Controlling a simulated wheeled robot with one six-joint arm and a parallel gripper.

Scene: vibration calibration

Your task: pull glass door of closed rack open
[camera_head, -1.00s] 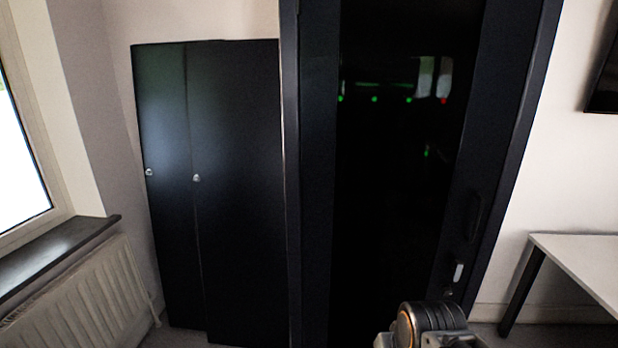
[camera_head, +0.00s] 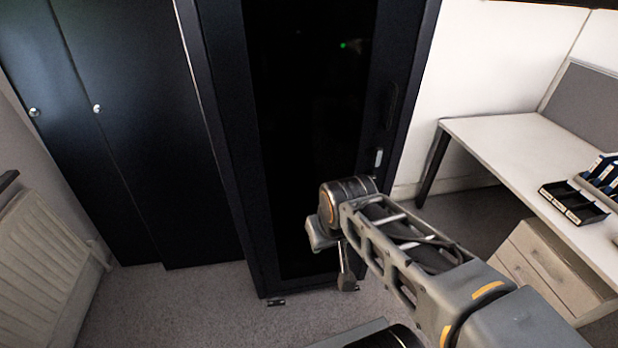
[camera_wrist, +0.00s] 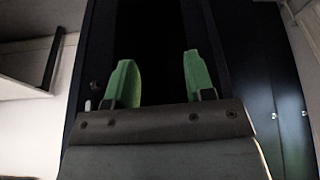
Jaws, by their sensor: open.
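The tall black rack (camera_head: 218,110) stands in the middle of the head view, with its dark glass door (camera_head: 300,110) closed. A dark handle (camera_head: 391,105) sits on the door's right frame, with a small silver-white latch piece (camera_head: 378,158) below it. My arm reaches in from the lower right, its wrist in front of the rack's lower part. In the wrist view my gripper (camera_wrist: 156,75) has its two green fingers apart and nothing between them. The dark door (camera_wrist: 150,40) fills the space ahead of the fingers. A small pale piece (camera_wrist: 88,105) shows just left of them.
Black cabinets (camera_head: 150,130) with round silver knobs stand left of the rack, and a radiator (camera_head: 50,260) is at far left. A white desk (camera_head: 500,135) with trays and a drawer unit (camera_head: 550,265) is at right. Carpet (camera_head: 200,305) lies bare before the rack.

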